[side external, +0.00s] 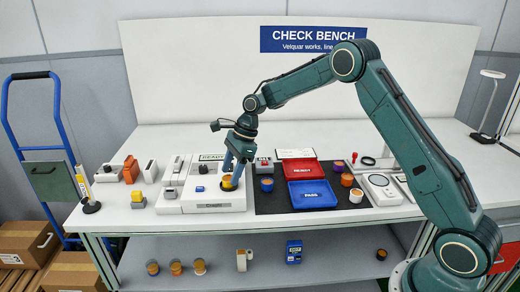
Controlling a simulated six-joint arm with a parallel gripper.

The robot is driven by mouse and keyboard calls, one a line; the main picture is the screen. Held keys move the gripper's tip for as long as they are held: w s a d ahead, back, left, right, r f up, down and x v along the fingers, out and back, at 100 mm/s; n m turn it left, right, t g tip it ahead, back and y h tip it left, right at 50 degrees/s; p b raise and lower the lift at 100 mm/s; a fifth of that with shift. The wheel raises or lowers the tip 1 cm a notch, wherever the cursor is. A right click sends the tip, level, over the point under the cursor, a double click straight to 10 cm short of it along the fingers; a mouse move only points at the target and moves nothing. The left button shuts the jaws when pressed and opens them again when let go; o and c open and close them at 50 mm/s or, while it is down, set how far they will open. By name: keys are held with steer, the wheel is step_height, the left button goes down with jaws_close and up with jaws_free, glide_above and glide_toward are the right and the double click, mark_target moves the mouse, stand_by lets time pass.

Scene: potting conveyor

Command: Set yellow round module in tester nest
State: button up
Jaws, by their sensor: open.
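A yellow round module (228,185) sits at the right part of the white tester (212,208), under a small "READY" display, apparently in its nest. The nest's own rim is too small to make out. My gripper (233,178) points down with its blue fingers at the module. The fingers are apart, and the lower tip on the right overlaps the module in this view. I cannot tell whether the fingers touch it.
The bench front edge is close.

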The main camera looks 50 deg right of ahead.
steer(key=v, duration=1)
steer(key=shift+d+r, duration=0.2)
steer(key=shift+r, duration=0.1)
steer(key=shift+s, duration=0.1)
steer(key=s+a+r+n+t+h, duration=0.1)
steer(key=s+a+r+n, duration=0.2)
steer(key=s+r+n, duration=0.45)
steer(key=s+a+r+n+t+h, duration=0.15)
steer(key=s+r+n, duration=0.25)
steer(key=s, duration=0.6)
steer(key=s+f+n+t+h, duration=0.1)
steer(key=s+f+n, duration=0.2)
steer(key=s+n, duration=0.8)
steer(key=s, duration=0.8)
steer(key=shift+s+d+f, duration=0.15)
steer(key=shift+s+d, duration=0.15)
steer(key=shift+d, duration=0.05)
